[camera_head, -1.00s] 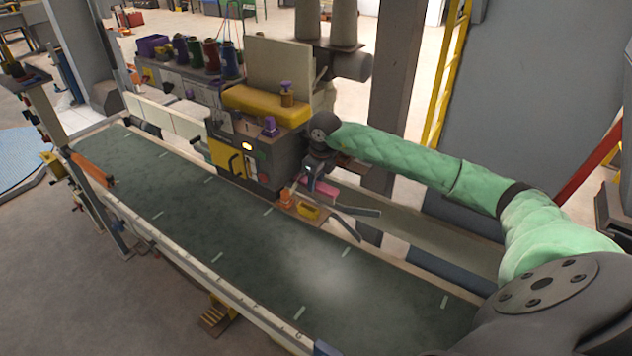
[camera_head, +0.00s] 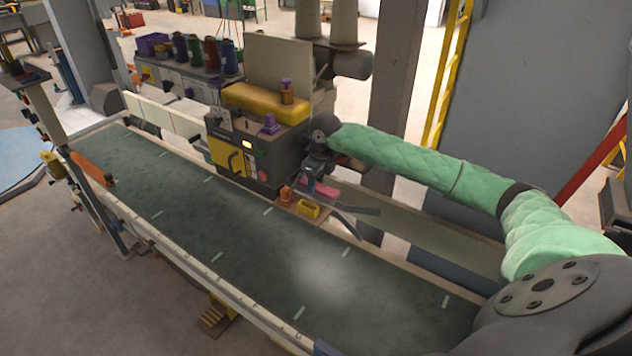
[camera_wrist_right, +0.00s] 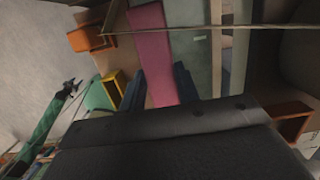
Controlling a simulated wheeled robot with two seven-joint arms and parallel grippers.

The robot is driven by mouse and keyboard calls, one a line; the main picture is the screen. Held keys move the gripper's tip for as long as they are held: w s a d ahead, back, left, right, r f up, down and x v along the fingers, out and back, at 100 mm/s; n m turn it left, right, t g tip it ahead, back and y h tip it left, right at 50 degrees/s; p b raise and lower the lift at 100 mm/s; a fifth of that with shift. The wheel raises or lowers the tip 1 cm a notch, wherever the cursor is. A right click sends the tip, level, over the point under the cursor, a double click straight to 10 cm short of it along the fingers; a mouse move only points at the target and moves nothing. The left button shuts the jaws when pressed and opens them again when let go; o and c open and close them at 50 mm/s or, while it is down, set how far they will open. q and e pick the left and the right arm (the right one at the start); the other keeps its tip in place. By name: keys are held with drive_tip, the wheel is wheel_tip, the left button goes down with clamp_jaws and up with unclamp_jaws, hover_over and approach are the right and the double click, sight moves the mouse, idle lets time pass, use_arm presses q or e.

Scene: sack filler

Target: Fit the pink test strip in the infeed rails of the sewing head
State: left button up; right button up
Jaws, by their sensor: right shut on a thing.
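The pink test strip (camera_head: 319,189) shows beside the sewing head (camera_head: 257,150), low at its right side. In the right wrist view the strip (camera_wrist_right: 152,52) runs away from between the two dark fingers of my right gripper (camera_wrist_right: 165,86). The right gripper (camera_head: 314,180) is shut on the strip and small in the head view. A dark rail (camera_head: 355,210) reaches out to the right just below the strip. In the right wrist view a thin bar (camera_wrist_right: 200,29) crosses over the strip. I cannot tell whether the strip sits between the rails. My left gripper is not in view.
A small shelf by the head carries a yellow bin (camera_head: 309,209) and an orange block (camera_head: 286,194). The green conveyor belt (camera_head: 230,235) runs below and is clear. Thread spools (camera_head: 210,55) stand behind, and a grey post (camera_head: 395,90) rises behind my right arm.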

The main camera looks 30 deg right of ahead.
drive_tip(key=shift+f, duration=0.3)
drive_tip(key=shift+f+b, duration=0.4)
drive_tip(key=shift+b, duration=0.1)
drive_tip(key=shift+f+b, duration=0.3)
drive_tip(key=shift+f, duration=0.05)
drive_tip(key=shift+f+b, duration=0.3)
drive_tip(key=shift+f, duration=0.05)
drive_tip(key=o, duration=1.1)
drive_tip(key=shift+c, duration=0.2)
